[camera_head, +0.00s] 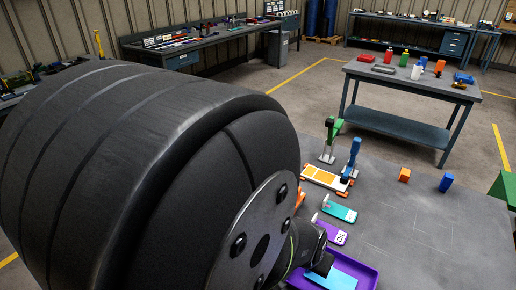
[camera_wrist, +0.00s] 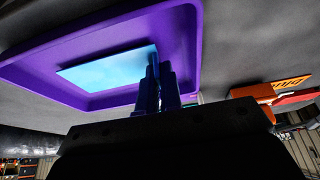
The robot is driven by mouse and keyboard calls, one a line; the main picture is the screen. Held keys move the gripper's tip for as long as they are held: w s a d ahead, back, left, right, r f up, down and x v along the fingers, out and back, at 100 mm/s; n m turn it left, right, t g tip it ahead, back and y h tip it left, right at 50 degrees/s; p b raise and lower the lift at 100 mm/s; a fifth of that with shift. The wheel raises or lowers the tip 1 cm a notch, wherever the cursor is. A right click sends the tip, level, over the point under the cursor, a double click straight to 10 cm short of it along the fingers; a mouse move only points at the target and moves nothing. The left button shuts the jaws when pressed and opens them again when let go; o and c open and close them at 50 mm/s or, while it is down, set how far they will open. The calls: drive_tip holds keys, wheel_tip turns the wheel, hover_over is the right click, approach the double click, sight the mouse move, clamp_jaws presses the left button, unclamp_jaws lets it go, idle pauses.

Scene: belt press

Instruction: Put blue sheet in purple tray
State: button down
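The purple tray (camera_head: 374,283) is at the bottom of the head view, cut off by the frame edge. It fills the upper left of the wrist view (camera_wrist: 190,40). The light blue sheet (camera_head: 335,280) is over the tray's inside, and its flat face shows within the rim in the wrist view (camera_wrist: 110,70). My gripper (camera_wrist: 159,65) has its two dark blue fingers close together at one end of the sheet, and they look shut on it. Whether the sheet touches the tray floor is not clear. My arm hides much of the head view's left side.
Beside the tray lie a purple piece (camera_head: 331,233), a teal piece (camera_head: 340,212) and an orange-and-white plate (camera_head: 326,178). A green clamp (camera_head: 331,135) and a blue clamp (camera_head: 351,160) stand behind. Orange (camera_head: 405,175) and blue (camera_head: 446,182) blocks are farther right. The table's right side is mostly clear.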

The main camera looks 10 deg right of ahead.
drive_tip(key=shift+f, duration=0.25)
drive_tip(key=c, duration=1.6)
unclamp_jaws()
drive_tip(key=shift+v, duration=6.15)
drive_tip(key=shift+f, duration=0.15)
drive_tip(key=shift+x, duration=5.8)
drive_tip(key=shift+w, duration=0.1)
